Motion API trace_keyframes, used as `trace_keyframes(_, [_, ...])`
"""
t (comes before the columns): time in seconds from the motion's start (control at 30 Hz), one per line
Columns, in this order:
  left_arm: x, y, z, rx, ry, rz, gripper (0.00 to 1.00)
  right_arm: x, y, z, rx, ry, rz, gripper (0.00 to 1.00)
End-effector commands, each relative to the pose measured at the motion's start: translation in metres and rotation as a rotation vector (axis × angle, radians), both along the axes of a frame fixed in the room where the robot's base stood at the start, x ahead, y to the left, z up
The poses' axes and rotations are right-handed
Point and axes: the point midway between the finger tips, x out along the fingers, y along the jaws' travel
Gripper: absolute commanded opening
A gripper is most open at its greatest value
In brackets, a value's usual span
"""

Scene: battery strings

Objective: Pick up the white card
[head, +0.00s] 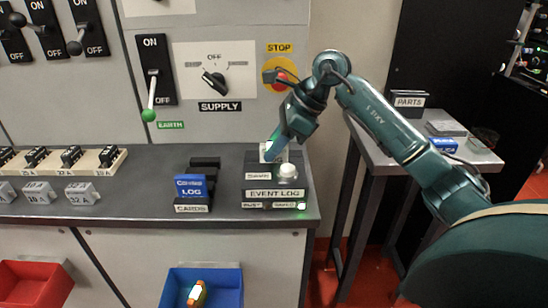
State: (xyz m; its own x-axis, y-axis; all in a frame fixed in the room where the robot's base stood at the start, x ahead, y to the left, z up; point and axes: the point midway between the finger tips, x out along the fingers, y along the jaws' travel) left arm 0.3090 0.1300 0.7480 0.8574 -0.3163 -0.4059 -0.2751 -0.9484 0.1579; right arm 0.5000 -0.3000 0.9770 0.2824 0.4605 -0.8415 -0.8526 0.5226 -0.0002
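My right gripper (273,147) reaches in from the right and points down at the back of the event log unit (273,194) on the bench. A small whitish piece (263,152) shows beside its fingertips at the top of that unit; it may be the white card, mostly hidden by the fingers. I cannot tell whether the fingers are closed on it. The unit has a white round knob (288,171) on top. A card holder (192,207) labelled CARDS stands to its left with a blue LOG card (191,187) in it. My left gripper is not in view.
A dark slotted rack (205,165) stands behind the card holder. Weights-like grey blocks (82,193) sit at the bench's left. A blue bin (203,289) and a red bin (33,284) hang below. A side table (455,158) with a PARTS box stands right.

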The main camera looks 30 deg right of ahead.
Motion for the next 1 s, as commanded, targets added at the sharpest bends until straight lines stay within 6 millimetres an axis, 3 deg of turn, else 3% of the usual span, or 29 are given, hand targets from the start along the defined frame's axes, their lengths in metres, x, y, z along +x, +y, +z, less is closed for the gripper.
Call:
trace_keyframes(0.27, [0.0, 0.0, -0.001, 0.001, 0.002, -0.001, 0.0, 0.0, 0.0, 0.0, 0.0, 0.0, 0.0, 0.0])
trace_keyframes(0.67, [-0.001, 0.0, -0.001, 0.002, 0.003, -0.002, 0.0, 0.0, 0.0, 0.003, 0.0, -0.002, 0.0, 0.0])
trace_keyframes(1.0, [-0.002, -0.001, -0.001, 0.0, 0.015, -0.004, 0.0, 0.001, 0.0, 0.045, 0.0, -0.005, 0.0, 0.0])
